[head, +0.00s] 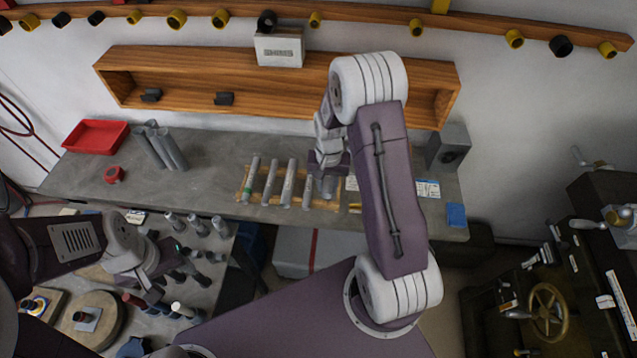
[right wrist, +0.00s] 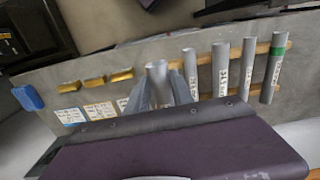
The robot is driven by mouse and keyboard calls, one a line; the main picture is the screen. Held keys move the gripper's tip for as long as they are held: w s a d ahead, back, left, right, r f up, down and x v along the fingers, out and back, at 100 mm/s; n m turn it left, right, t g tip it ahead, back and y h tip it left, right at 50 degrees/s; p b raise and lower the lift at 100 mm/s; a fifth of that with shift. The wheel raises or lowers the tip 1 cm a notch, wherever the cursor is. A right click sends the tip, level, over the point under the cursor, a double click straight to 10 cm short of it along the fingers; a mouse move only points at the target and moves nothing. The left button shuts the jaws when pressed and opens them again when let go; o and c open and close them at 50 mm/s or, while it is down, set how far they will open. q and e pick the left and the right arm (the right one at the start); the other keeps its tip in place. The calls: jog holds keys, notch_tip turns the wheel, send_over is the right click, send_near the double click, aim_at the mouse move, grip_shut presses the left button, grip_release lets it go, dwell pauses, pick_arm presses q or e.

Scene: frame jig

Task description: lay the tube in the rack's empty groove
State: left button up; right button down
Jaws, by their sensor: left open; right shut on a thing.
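My right gripper (head: 328,170) is shut on a grey tube (head: 328,187) at the right end of the wooden rack (head: 241,184). In the right wrist view the tube's open end (right wrist: 157,66) shows between the two fingers. The gripper hides most of this tube, and I cannot tell whether it touches the rack. Several grey labelled tubes lie side by side in the rack to its left, the far left one (head: 250,180) with a green band. My left gripper (head: 152,294) is open and apart from the rack, over the lower left table.
A red tray (head: 96,137), a bundle of grey tubes (head: 166,149) and a red tape roll (head: 114,174) are on the bench's left. A blue block (head: 456,215) and a grey box (head: 448,147) are at its right. A wooden shelf (head: 190,65) runs behind.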

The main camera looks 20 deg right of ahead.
jog(key=shift+s+d+r, duration=0.1)
jog(key=shift+s+d, duration=0.05)
jog(key=shift+w+f+b, duration=0.3)
jog(key=shift+f+b, duration=0.2)
jog(key=shift+f, duration=0.15)
jog(key=shift+s+f+b, duration=0.2)
jog(key=shift+f+b, duration=0.85)
jog(key=shift+f, duration=0.05)
jog(key=shift+w+f+b, duration=0.1)
jog(key=shift+f+b, duration=2.65)
jog(key=shift+f, duration=0.95)
pick_arm(q)
notch_tip(320, 180, down, 8)
pick_arm(e)
jog(key=c, duration=1)
grip_release()
jog(key=shift+c, duration=0.2)
pick_arm(q)
jog(key=shift+a, duration=0.1)
